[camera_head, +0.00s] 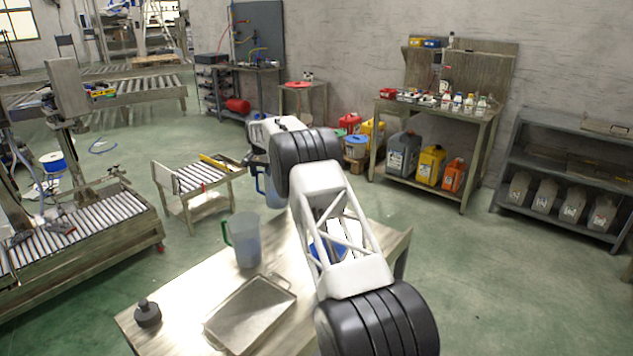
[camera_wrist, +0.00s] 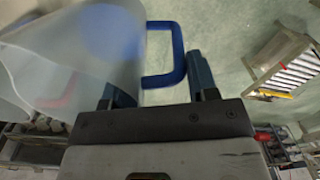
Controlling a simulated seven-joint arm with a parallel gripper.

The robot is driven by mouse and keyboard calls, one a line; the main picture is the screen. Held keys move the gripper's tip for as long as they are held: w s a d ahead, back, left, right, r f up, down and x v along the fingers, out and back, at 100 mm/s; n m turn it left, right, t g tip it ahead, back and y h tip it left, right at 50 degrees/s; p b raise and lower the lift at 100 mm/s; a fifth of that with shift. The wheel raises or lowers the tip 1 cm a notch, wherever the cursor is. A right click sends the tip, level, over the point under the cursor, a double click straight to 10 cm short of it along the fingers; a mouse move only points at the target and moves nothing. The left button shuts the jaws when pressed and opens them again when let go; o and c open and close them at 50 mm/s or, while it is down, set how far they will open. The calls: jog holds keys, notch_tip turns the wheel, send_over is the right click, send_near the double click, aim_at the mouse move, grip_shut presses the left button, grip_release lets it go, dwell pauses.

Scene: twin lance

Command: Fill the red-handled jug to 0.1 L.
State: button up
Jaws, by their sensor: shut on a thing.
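My gripper (camera_wrist: 162,82) is shut on the blue handle (camera_wrist: 180,50) of a translucent jug (camera_wrist: 50,55), whose body fills the upper left of the wrist view. A blue patch shows through its wall. In the head view, my gripper (camera_head: 258,163) is beyond the table's far edge, and the held jug (camera_head: 270,187) is mostly hidden by my arm. A translucent jug with a green handle (camera_head: 245,243) stands upright on the table. I cannot make out a red-handled jug; a blurred reddish patch shows through the held jug. Its fill level cannot be read.
The near table (camera_head: 178,293) also bears a shallow metal tray (camera_head: 250,312) and a dark knobbed object (camera_head: 148,314). A blue and white thing (camera_head: 322,249) shows behind my arm. A small roller stand (camera_head: 205,184) is beyond the table, with open floor around it.

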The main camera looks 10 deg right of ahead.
jog(key=shift+a+f, duration=0.1)
jog(key=shift+f, duration=0.1)
jog(key=shift+r, duration=0.1)
dwell(0.4)
jog(key=shift+r, duration=2.45)
jog(key=shift+r, duration=0.15)
